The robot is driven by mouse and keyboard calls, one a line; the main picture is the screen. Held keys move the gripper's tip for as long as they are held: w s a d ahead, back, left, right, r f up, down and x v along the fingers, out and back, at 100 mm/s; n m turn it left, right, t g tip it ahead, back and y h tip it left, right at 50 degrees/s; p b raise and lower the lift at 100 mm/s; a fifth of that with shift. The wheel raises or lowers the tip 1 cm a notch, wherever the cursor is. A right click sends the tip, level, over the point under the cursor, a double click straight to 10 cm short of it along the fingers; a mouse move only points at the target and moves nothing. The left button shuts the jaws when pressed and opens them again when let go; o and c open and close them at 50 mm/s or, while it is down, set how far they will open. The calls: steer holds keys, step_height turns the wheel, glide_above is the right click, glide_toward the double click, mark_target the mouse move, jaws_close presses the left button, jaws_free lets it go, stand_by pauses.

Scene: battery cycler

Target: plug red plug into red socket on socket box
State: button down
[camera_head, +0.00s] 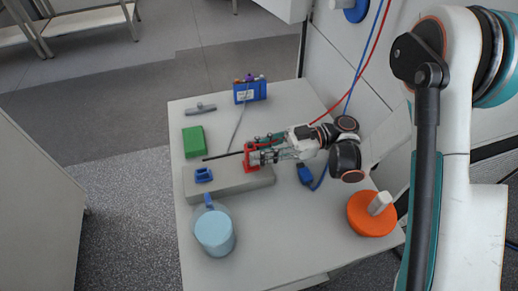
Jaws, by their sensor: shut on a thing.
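The grey socket box (230,184) lies across the table. It has a blue socket (203,174) at its left and a red socket (250,164) at its right. My gripper (257,154) reaches in from the right and its fingers are right at the red socket. It is shut on the red plug, which is mostly hidden by the fingers and blends with the red socket. I cannot tell whether the plug is seated in the socket or just above it. A red cable (340,101) comes down from the upper right and passes behind my gripper.
A blue plug (305,174) lies on the table right of the box. A light blue mug (214,232) stands in front, an orange disc (371,214) at right. Behind are a green block (193,142), a grey handle-like piece (200,109) and a blue box (249,92). The front middle is clear.

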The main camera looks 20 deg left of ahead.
steer(key=shift+f, duration=0.45)
stand_by(0.6)
steer(key=c, duration=1.3)
jaws_free()
steer(key=shift+r, duration=0.1)
step_height(320, 180, up, 10)
steer(key=shift+f, duration=0.1)
